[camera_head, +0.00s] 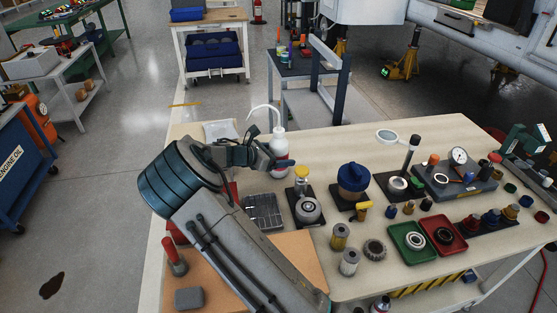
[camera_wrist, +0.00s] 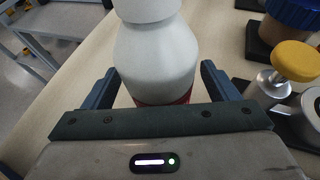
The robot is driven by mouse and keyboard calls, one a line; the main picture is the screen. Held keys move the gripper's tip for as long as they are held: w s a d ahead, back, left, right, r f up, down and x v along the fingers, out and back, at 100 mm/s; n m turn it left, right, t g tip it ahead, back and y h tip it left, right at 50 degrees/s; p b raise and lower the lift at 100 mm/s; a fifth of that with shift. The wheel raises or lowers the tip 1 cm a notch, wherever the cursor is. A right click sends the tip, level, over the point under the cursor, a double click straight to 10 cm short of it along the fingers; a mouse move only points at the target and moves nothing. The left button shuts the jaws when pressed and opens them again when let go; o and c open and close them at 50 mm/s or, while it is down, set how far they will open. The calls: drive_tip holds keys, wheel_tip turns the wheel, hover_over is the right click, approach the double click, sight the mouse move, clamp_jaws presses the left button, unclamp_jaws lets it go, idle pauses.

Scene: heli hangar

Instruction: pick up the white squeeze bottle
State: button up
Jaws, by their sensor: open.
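The white squeeze bottle (camera_head: 279,150) stands upright on the workbench in the head view, with a curved white spout and a red band low on its body. My gripper (camera_head: 272,158) is at the bottle, reaching from the left. In the wrist view the bottle (camera_wrist: 154,58) fills the middle, and the open fingers of my gripper (camera_wrist: 156,88) stand on either side of it. I see gaps between the fingers and the bottle. The bottle's lower part is hidden behind the gripper body in the wrist view.
A yellow-topped plunger device (camera_head: 302,182) stands close in front of the bottle. A blue-capped jar (camera_head: 353,178), a wire-like metal tray (camera_head: 262,211), a green tray (camera_head: 393,237) and a red tray (camera_head: 461,250) lie on the bench (camera_head: 335,140). Bench space behind the bottle is mostly clear.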

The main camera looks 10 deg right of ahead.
drive_tip(key=shift+c, duration=0.3)
drive_tip(key=c, duration=0.8)
drive_tip(key=shift+r, duration=0.1)
